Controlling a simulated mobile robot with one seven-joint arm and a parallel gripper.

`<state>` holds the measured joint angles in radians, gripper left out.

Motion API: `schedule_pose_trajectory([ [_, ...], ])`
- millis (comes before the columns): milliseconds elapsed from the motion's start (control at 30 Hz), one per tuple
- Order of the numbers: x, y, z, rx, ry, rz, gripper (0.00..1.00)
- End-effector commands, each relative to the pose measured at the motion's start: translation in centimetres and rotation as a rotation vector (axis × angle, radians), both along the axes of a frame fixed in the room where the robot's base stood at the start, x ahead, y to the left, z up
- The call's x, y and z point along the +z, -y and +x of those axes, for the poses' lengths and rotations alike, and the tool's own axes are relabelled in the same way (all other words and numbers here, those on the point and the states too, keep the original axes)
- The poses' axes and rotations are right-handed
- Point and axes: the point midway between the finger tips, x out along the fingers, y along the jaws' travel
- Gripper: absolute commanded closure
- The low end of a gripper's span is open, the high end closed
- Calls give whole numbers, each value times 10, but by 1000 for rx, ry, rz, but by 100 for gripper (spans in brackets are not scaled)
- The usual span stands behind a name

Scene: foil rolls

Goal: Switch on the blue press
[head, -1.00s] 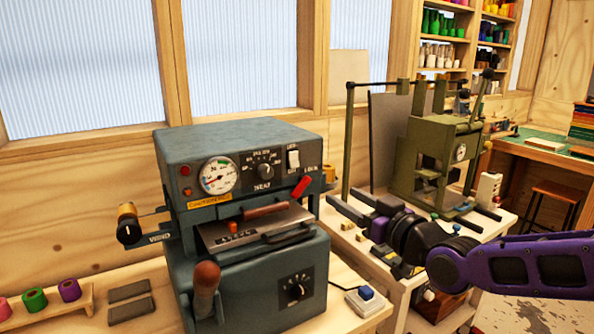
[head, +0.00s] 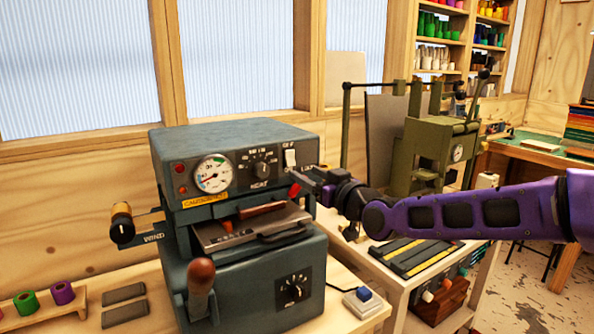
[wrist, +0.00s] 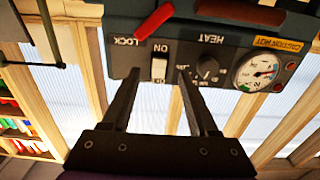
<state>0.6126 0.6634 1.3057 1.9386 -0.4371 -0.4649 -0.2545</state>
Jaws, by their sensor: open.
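The blue press (head: 245,136) stands on the bench in the middle of the head view, with a gauge, a heat knob and a white rocker switch (head: 290,158) on its upper front. The switch also shows in the wrist view (wrist: 159,68), upside down, beside the label ON. I cannot tell which end of it is pressed. My gripper (head: 308,178) is open and empty in front of the press, near the switch and the red lock lever (head: 295,190). In the wrist view the fingertips (wrist: 158,72) lie either side of the switch; contact is unclear.
A green press (head: 430,150) stands behind my arm at right. A small block with a blue button (head: 363,296) sits at the bench's front right. A crank marked WIND (head: 122,222) juts out left of the blue press. Coloured rolls (head: 45,298) stand at left.

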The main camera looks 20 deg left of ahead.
Motion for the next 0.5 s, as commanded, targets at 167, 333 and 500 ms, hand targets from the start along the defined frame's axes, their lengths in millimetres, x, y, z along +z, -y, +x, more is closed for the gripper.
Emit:
schedule_pose_trajectory([
  [167, 0, -22, 17, 3, 0, 1, 40],
  [333, 0, -34, 29, 1, -1, 2, 40],
  [500, 0, -40, 34, 0, 0, 0, 40],
])
